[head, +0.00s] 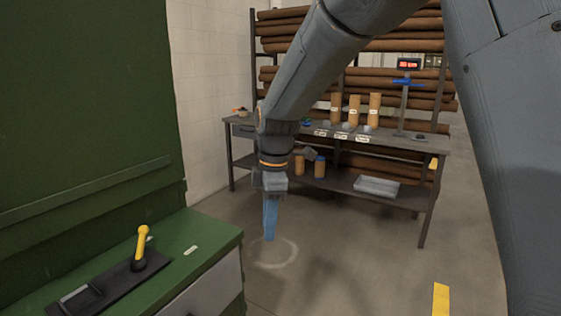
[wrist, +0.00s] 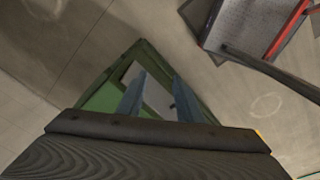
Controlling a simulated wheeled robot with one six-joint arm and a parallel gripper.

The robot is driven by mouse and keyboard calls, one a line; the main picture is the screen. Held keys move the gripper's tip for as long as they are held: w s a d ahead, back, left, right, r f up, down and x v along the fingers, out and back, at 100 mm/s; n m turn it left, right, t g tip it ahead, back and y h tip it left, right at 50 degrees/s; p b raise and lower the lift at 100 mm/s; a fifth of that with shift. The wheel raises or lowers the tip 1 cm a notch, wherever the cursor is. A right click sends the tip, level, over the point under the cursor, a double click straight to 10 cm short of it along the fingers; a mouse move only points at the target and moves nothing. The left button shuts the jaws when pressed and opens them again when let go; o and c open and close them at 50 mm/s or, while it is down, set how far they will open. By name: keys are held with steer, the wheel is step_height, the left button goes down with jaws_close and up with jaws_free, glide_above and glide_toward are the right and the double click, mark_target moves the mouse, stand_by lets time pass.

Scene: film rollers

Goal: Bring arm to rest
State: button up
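My arm reaches down from the top of the head view. My gripper (head: 270,236) points down with blue fingers, above the open floor between the green machine and the workbench. The wrist view shows the two blue fingers apart with nothing between them (wrist: 159,76). My gripper looks open and empty and touches nothing that I can see.
A green machine (head: 80,110) with a yellow-knobbed lever (head: 142,243) stands at left; it shows below the fingers in the wrist view (wrist: 103,98). A workbench (head: 400,140) with upright rollers (head: 354,110) and a grey tray (head: 376,187) stands behind.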

steer(key=s+d+f+m, duration=0.3)
steer(key=s+d+m, duration=0.7)
steer(key=d, duration=0.1)
steer(key=s+d+f+m+h+p, duration=0.1)
steer(key=s+d+f+m, duration=0.2)
steer(key=s+d+m, duration=0.7)
steer(key=shift+s+d+p, duration=0.25)
steer(key=shift+d+p, duration=0.05)
steer(key=shift+d, duration=0.3)
steer(key=shift+a, duration=0.1)
